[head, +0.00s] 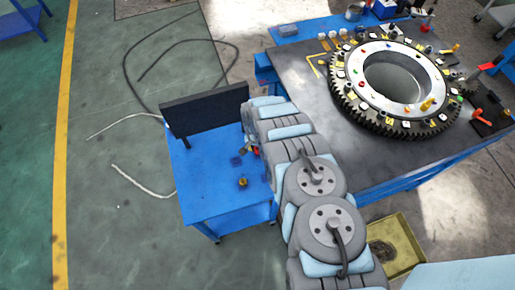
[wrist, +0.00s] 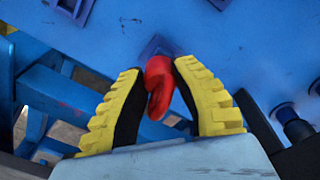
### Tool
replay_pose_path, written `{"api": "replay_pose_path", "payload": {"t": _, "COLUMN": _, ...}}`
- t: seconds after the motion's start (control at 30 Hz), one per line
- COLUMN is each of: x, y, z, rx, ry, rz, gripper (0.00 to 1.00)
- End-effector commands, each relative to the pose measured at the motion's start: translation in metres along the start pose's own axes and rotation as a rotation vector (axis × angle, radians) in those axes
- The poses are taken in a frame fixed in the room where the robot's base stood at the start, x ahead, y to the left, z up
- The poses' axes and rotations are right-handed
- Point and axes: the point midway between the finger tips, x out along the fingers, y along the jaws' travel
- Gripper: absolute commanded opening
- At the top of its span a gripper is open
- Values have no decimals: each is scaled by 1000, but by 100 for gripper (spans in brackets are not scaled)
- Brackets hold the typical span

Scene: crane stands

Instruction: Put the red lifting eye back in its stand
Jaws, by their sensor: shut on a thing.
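The red lifting eye (wrist: 158,88) is between the yellow-and-black fingers of my gripper (wrist: 159,68) in the wrist view. The gripper is shut on it. A dark blue square stand (wrist: 155,46) shows just beyond the eye's far end, partly hidden by it. I cannot tell whether the eye touches that stand. In the head view my arm mostly hides the gripper, and a small bit of red (head: 257,151) shows at the right side of the blue cart (head: 203,197).
Other dark blue stands (wrist: 74,9) sit on the blue top. A dark cylindrical piece (wrist: 293,125) is right of the gripper. A black upright panel (head: 205,110) stands at the cart's back. A brass-coloured piece (head: 243,182) stands near its front. A workbench (head: 305,85) with a large gear is to the right.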

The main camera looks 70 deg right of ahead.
Motion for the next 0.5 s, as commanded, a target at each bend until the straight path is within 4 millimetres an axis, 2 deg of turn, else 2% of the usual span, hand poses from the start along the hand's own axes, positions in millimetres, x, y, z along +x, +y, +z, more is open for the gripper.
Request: {"api": "replay_pose_path", "payload": {"t": 0.5, "x": 17, "y": 0, "z": 1, "rx": 2, "ry": 0, "rz": 0, "gripper": 0}}
